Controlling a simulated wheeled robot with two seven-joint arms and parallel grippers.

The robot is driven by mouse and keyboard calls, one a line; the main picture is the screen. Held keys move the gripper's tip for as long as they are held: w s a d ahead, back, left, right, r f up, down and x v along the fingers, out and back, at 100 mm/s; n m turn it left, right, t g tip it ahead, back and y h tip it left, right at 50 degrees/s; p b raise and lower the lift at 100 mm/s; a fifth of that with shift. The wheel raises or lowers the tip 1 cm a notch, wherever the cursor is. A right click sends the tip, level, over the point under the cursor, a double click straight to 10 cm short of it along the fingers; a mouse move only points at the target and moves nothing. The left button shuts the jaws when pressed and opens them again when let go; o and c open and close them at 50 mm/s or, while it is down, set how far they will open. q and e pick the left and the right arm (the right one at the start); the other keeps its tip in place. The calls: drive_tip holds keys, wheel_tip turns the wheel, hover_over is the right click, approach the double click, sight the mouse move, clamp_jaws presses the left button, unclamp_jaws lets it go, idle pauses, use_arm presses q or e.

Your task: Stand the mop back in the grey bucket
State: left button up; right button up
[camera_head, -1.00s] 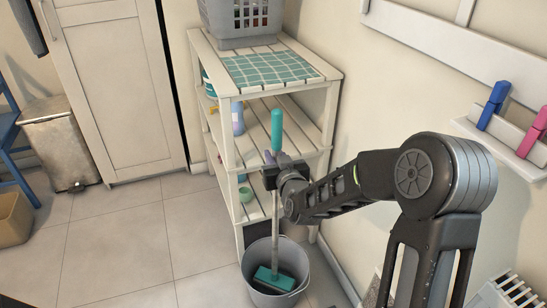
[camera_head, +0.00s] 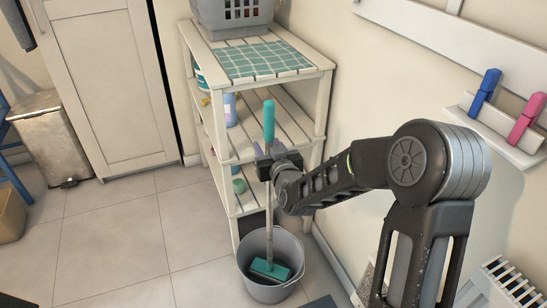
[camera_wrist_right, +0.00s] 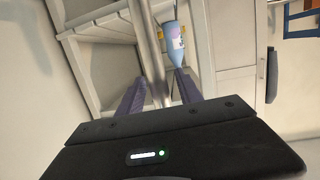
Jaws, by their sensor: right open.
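The mop (camera_head: 268,122) has a teal grip, a grey pole and a teal head (camera_head: 270,268). It stands nearly upright, with its head inside the grey bucket (camera_head: 249,272) on the floor. My right gripper (camera_head: 266,160) is at the upper pole, just below the teal grip. In the right wrist view the pole (camera_wrist_right: 148,50) runs between the two purple fingers (camera_wrist_right: 158,88), which are spread apart with a gap around it. My left gripper is not in view.
A white slatted shelf (camera_head: 224,160) stands directly behind the mop, with a bottle (camera_head: 230,110) on it and a grey basket (camera_head: 232,14) on top. The wall is close on the right, with a peg ledge (camera_head: 500,130).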

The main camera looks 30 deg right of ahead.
drive_tip(key=b+v, duration=0.2)
drive_tip(key=v, duration=0.9)
drive_tip(key=shift+s, duration=0.35)
drive_tip(key=s+a+f+g+y, duration=0.1)
drive_tip(key=s+a+f+g, duration=0.2)
drive_tip(key=f, duration=0.6)
drive_tip(key=s+a+f+g+y, duration=0.2)
drive_tip(key=a+f, duration=0.3)
drive_tip(key=f, duration=0.3)
drive_tip(key=s+a+f+g+y, duration=0.1)
drive_tip(key=s+a+f+g, duration=0.2)
drive_tip(key=f, duration=0.6)
drive_tip(key=s+a+f+g+y, duration=0.1)
drive_tip(key=s+a+f+g, duration=0.2)
drive_tip(key=s+a+f, duration=0.2)
drive_tip(key=s+a+f+g+y, duration=0.1)
drive_tip(key=s+a+f+g, duration=0.3)
drive_tip(key=s+f, duration=0.5)
drive_tip(key=s+a, duration=0.1)
drive_tip(key=s, duration=0.3)
drive_tip(key=shift+s+a+y, duration=0.15)
drive_tip(key=shift+y, duration=0.25)
